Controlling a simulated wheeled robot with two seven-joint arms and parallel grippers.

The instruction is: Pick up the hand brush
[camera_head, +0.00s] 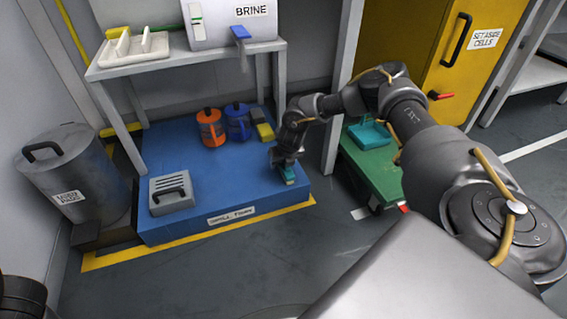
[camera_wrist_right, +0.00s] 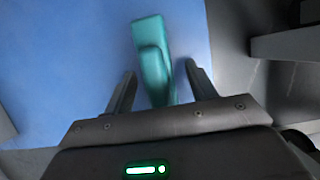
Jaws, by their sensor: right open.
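The hand brush (camera_wrist_right: 152,48) is teal and lies on the blue platform in the right wrist view. Its near part reaches between the two fingers of my right gripper (camera_wrist_right: 158,82). The fingers are apart, one on each side, with blue surface showing between each finger and the brush. In the head view my right gripper (camera_head: 287,160) points down over the brush (camera_head: 289,175) near the platform's right front corner, hiding part of it. My left gripper is not in view.
The blue platform (camera_head: 240,196) also holds a grey box (camera_head: 171,193), an orange container (camera_head: 211,127), a blue container (camera_head: 238,122) and a yellow-topped block (camera_head: 265,131). A grey bin (camera_head: 75,175) stands left. A green cart (camera_head: 375,160) carries a teal item (camera_head: 370,134).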

